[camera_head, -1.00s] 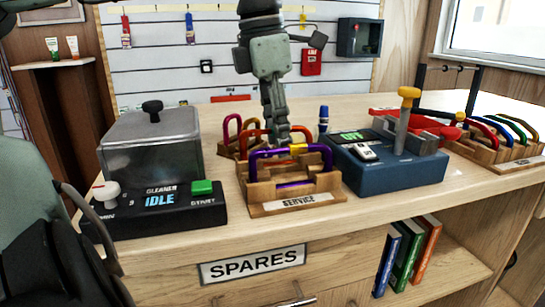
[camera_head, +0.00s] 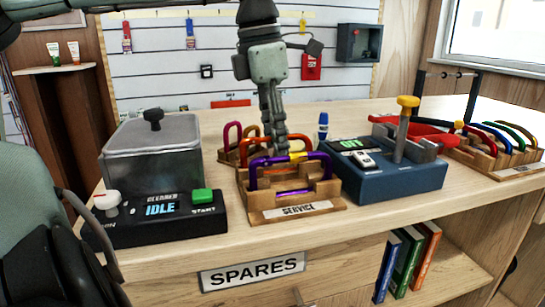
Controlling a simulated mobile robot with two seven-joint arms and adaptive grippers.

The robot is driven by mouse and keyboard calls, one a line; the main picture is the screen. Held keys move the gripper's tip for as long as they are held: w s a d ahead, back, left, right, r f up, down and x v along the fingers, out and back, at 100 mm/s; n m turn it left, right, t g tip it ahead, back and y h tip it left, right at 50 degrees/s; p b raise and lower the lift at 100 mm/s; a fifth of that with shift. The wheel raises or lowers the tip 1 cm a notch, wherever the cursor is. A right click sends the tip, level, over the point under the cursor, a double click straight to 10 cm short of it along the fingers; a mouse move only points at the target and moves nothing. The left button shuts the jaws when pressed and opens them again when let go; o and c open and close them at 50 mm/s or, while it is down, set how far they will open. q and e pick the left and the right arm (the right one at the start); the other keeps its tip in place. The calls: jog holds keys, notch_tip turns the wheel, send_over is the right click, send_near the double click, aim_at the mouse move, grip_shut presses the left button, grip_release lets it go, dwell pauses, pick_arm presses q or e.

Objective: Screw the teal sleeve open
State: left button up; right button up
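No teal sleeve can be made out from here. A wooden rack labelled SERVICE (camera_head: 297,210) stands on the bench and holds a purple carabiner (camera_head: 263,170) with a yellow band (camera_head: 297,157) on its top bar. Orange and magenta carabiners (camera_head: 231,134) show behind it. My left gripper (camera_head: 280,148) points down over the rack, its tips at or just behind the purple carabiner's top bar. Its fingers are seen edge-on, so I cannot tell whether they are open, shut or touching anything. My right gripper is not in view.
A grey cleaner tank (camera_head: 150,160) with an IDLE panel stands left of the rack. A blue device (camera_head: 388,181) with a yellow-topped lever (camera_head: 408,102) stands close on the right. Another carabiner rack (camera_head: 497,160) is farther right. The bench front has little clear room.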

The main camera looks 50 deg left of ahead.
pick_arm(q)
jog(key=shift+a, duration=0.15)
jog(key=shift+r, duration=0.1)
jog(key=shift+r+p, duration=1.2)
jog(key=shift+r, duration=0.15)
jog(key=shift+s+d, duration=0.3)
jog(key=shift+d, duration=0.4)
jog(key=shift+f, duration=0.15)
jog(key=shift+s+f+b, duration=0.1)
jog(key=shift+f+b, duration=1.2)
jog(key=shift+f, duration=0.05)
